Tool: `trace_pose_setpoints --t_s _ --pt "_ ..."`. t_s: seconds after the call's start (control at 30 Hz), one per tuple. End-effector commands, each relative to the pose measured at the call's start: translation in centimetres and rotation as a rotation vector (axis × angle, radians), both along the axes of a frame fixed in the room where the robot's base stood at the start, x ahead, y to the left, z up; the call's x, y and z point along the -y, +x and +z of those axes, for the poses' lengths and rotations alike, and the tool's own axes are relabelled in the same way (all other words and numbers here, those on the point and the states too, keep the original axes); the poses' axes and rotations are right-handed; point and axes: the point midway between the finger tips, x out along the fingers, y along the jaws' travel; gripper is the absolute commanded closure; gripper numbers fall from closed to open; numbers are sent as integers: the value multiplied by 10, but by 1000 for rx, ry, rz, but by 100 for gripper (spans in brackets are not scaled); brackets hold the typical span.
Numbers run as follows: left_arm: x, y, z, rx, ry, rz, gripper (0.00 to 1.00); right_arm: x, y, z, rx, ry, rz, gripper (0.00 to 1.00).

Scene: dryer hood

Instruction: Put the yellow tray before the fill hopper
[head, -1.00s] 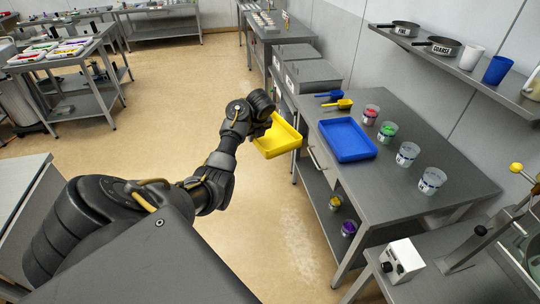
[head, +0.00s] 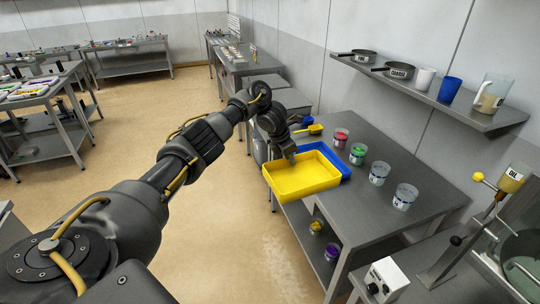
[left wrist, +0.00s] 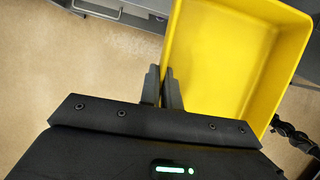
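The yellow tray (head: 300,182) is held in the air at the near left edge of the steel table, in front of the blue tray, partly hiding it. My left gripper (head: 289,157) is at its far-left rim. In the left wrist view the two fingers (left wrist: 163,90) are closed around one wall of the yellow tray (left wrist: 225,60). The tray looks empty and roughly level. A stand with a yellow-knobbed lever, a container and a round bowl (head: 520,250) is at the right edge; I cannot tell whether it is the fill hopper. My right gripper is not in view.
The blue tray (head: 341,162) lies on the steel table (head: 410,160). Several clear cups, one of them (head: 379,173), stand beside it. A yellow scoop (head: 315,129) lies behind. A white control box (head: 387,280) is at the front right. A shelf (head: 430,95) hangs above.

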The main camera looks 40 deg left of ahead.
Motion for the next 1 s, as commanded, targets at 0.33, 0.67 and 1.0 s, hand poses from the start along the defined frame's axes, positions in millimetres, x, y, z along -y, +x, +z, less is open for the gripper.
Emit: trace_pose_setpoints --t_s 0.33,0.67,1.0 --pt "137 -62 13 0 2 -725 100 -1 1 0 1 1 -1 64" --pt "232 -148 -24 -4 -3 -1273 100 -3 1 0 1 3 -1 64" --pt "198 -251 -121 -4 -4 -1644 100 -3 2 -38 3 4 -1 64"
